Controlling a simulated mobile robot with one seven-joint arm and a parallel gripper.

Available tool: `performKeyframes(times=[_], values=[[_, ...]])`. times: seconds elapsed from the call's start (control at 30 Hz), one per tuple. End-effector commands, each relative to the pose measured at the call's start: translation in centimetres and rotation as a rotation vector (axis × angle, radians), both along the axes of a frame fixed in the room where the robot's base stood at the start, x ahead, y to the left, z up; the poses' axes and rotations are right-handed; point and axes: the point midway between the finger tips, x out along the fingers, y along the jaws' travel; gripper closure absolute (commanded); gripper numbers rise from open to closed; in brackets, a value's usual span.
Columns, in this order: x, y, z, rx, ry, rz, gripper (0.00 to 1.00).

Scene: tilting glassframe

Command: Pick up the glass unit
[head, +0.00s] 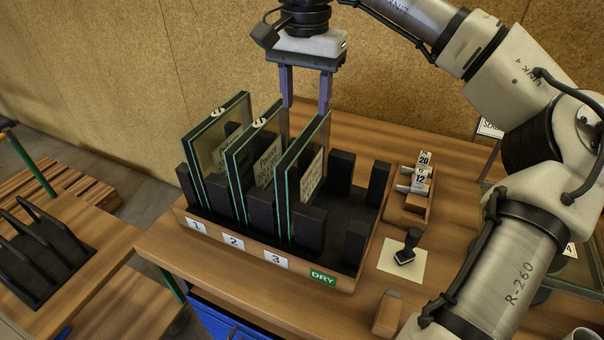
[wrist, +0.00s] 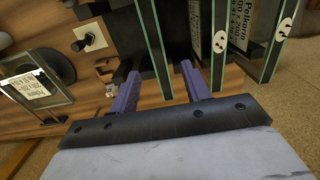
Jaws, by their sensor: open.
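Three dark, green-edged glass units stand upright in a black-posted rack (head: 340,283). They are the left glass unit (head: 205,165), the middle one (head: 242,170) and the right one (head: 290,190), in the slots numbered 1, 2 and 3. Each has a paper label on its face. My gripper (head: 306,107) is open and empty, pointing down over the far top end of the right glass unit. In the wrist view that unit's edge (wrist: 157,50) shows between the two fingers of my gripper (wrist: 160,70). I cannot tell whether the fingertips reach below its top edge.
The rack's bay marked DRY (head: 323,278) holds no glass. Right of it on the table are a number-tag holder (head: 414,200) and a black-handled stamp (head: 408,246) on a pale card. A second black rack (head: 45,262) stands at left. A cork-like wall (head: 100,70) rises behind.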

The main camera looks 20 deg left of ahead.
Motion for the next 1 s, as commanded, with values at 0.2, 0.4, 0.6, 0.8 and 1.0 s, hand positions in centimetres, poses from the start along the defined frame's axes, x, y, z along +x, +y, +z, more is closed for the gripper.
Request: performKeyframes(times=[0.2,0.4,0.6,0.8,1.0], values=[[0.0,0.0,-2.7,0.000,0.000,0.000,0.53],[-0.1,-0.2,-4.2,-0.001,0.001,0.000,0.53],[-0.2,-0.4,-7.2,0.000,0.001,0.000,0.53],[-0.1,-0.4,-8.2,0.001,-0.001,0.000,0.53],[-0.1,-0.4,-8.2,0.001,-0.001,0.000,0.61]])
